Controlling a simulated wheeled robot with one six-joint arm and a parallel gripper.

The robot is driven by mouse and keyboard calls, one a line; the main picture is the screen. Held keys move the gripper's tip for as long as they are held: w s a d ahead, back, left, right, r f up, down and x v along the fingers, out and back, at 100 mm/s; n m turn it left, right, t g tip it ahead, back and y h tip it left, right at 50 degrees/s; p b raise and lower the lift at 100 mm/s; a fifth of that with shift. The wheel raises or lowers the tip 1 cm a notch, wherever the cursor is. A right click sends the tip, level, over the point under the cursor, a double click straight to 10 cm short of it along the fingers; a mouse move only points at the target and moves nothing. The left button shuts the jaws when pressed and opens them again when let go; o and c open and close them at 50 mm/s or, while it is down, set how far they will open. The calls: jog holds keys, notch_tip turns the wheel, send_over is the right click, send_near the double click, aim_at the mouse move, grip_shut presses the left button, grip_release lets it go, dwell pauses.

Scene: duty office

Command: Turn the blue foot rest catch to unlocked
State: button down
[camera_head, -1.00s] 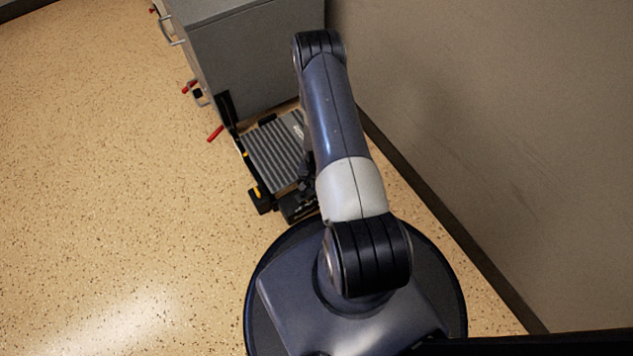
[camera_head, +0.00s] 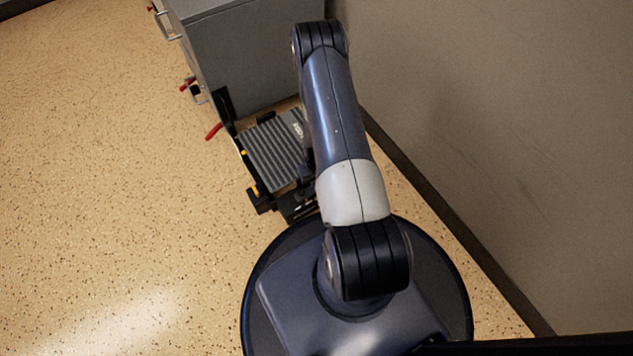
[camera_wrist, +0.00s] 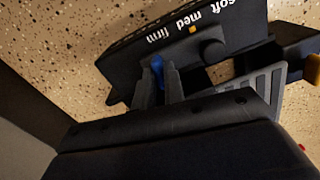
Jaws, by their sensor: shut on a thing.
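The foot rest (camera_head: 272,152) is a ribbed grey platform with black edges, on the floor against a grey cabinet. In the wrist view, its black side panel (camera_wrist: 228,42) carries the words "soft", "med" and "firm", a small orange mark and a round black knob. The blue catch (camera_wrist: 157,66) shows as a small blue piece between my fingertips. My gripper (camera_wrist: 160,84) is shut on it, and the fingers hide most of it. Which way the catch points cannot be told. In the head view my arm hides the gripper and the catch.
The grey cabinet (camera_head: 250,55) stands behind the foot rest, with red-tipped levers (camera_head: 213,131) at its left. A plain wall (camera_head: 480,130) with dark skirting runs close on the right. The speckled floor (camera_head: 110,190) at left is clear.

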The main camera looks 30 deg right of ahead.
jog(key=shift+n, duration=0.8)
jog(key=shift+b, duration=0.3)
jog(key=c, duration=1.5)
grip_release()
notch_tip(320, 180, up, 11)
jog(key=p, duration=0.4)
jog(key=shift+f, duration=0.15)
